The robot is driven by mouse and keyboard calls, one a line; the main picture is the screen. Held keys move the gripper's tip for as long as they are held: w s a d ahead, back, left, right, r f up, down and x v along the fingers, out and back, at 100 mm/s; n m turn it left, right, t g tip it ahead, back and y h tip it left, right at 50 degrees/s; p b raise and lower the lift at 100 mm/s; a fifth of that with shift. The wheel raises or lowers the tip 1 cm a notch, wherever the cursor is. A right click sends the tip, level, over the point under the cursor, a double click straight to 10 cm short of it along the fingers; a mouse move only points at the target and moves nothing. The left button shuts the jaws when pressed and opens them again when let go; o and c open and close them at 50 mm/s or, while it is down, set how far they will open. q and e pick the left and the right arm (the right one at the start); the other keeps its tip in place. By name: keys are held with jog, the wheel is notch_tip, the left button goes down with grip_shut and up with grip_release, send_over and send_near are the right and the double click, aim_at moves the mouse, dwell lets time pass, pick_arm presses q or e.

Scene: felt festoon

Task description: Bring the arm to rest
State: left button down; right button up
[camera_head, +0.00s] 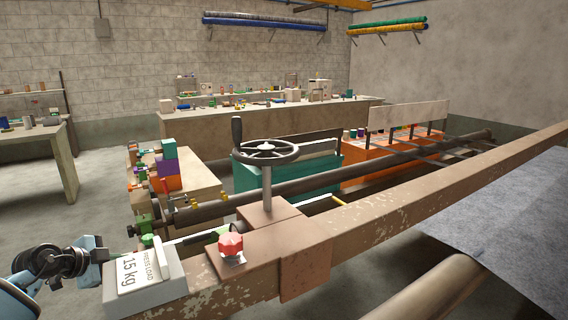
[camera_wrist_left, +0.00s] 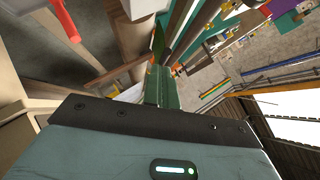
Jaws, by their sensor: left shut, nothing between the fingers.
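My left arm (camera_head: 48,268) comes in at the lower left corner of the head view, with a dark joint and blue-grey links beside the pale press-load block. My left gripper (camera_wrist_left: 158,68) shows in the left wrist view as narrow greenish fingers reaching out past the dark plate of the wrist. The fingers are shut and empty. I cannot make out its fingertips clearly in the head view. My right arm and gripper are in neither view.
The pale block (camera_head: 144,280) marked "15 kg" sits on the long brown beam (camera_head: 375,220). A red knob (camera_head: 231,245) and a handwheel (camera_head: 266,152) stand on it. Grey felt (camera_head: 515,230) lies at the right. Open floor (camera_head: 50,220) shows at the left.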

pick_arm(q)
jog(key=s+a+r+y, duration=0.2)
jog(key=a, duration=0.8)
jog(key=s+d+f+t+h, duration=0.2)
jog(key=s+d+f+h, duration=0.2)
jog(key=s+d+f, duration=0.8)
jog(key=s+f+n+g+y, duration=0.1)
jog(key=s+f+g+y, duration=0.1)
jog(key=s+f, duration=0.6)
jog(key=s+f+n+g+y, duration=0.1)
jog(key=s+f, duration=0.2)
jog(key=s, duration=0.9)
jog(key=s+f+n+g+y, duration=0.2)
jog(key=s+f, duration=0.4)
jog(key=s, duration=0.3)
jog(key=s+d+f+n, duration=0.1)
jog(key=d+n, duration=0.3)
jog(key=d, duration=0.6)
jog(key=s+d+f+n+t, duration=0.1)
jog(key=d+n, duration=0.4)
jog(key=d, duration=0.5)
jog(key=shift+s+f+t, duration=0.3)
jog(key=shift+s+f, duration=0.15)
jog(key=shift+s, duration=0.05)
jog(key=shift+d, duration=0.1)
